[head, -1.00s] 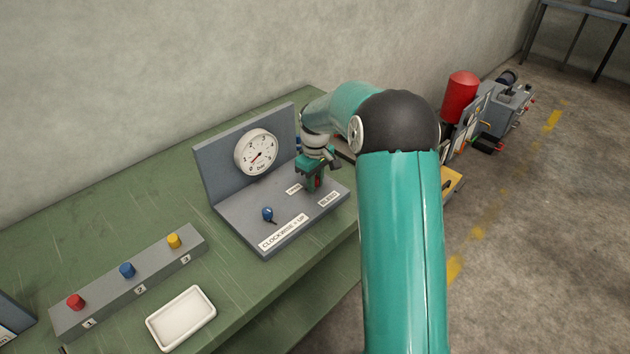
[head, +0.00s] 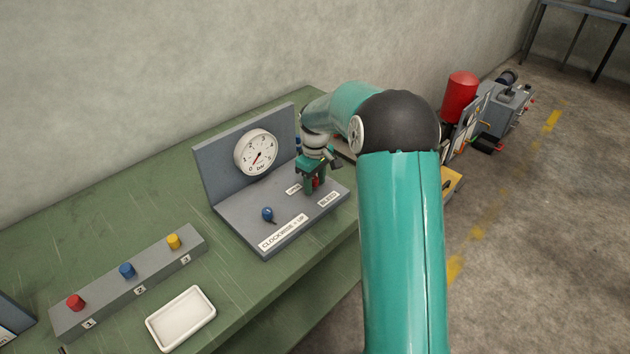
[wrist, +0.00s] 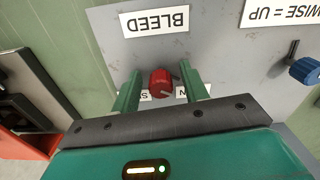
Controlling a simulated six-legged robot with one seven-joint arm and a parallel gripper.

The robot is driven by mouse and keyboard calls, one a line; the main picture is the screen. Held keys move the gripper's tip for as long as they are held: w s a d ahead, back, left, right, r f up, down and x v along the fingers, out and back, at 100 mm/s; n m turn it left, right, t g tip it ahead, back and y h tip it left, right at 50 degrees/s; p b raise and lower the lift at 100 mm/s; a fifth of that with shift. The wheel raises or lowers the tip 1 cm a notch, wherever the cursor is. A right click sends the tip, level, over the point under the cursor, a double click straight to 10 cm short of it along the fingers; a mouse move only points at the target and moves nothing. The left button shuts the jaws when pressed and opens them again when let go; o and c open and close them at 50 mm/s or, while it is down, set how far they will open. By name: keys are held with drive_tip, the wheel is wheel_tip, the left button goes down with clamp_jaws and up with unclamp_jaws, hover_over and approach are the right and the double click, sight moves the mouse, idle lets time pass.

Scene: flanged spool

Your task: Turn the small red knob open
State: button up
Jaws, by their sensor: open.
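The small red knob (wrist: 160,82) sits on the grey panel (head: 290,226) under the BLEED label (wrist: 155,21). My gripper (wrist: 158,77) is open, with one green finger on each side of the knob. I cannot tell whether either finger touches it. A pale mark on the knob points toward the lower right in the wrist view, near a partly hidden label showing an N. Another label on the left shows only an S. In the head view my gripper (head: 313,183) is low over the panel's right part, largely hiding the knob (head: 317,182).
A blue knob (head: 267,214) sits on the same panel by the CLOCKWISE = UP label. A round gauge (head: 256,153) stands on the upright plate behind, its needle pointing lower left. A button strip (head: 150,279) and white tray (head: 181,318) lie to the left on the green table.

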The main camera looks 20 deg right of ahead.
sight(315, 179)
wheel_tip(315, 179, up, 14)
idle(0.5)
idle(0.3)
drive_tip(key=s+a+r+m+t, duration=0.1)
drive_tip(key=s+a+r, duration=0.35)
drive_tip(key=s, duration=0.35)
drive_tip(key=s+a+r+m+t, duration=0.2)
drive_tip(key=s+a+r, duration=0.25)
drive_tip(key=s, duration=0.35)
drive_tip(key=s+a+f+m+t, duration=0.1)
drive_tip(key=s+a, duration=0.1)
drive_tip(key=s, duration=0.6)
drive_tip(key=s+a+f+m+t, duration=0.1)
drive_tip(key=s+f, duration=0.1)
drive_tip(key=s, duration=0.7)
drive_tip(key=shift+a+m+t, duration=0.3)
drive_tip(key=shift+a+m, duration=0.05)
drive_tip(key=shift+m, duration=0.05)
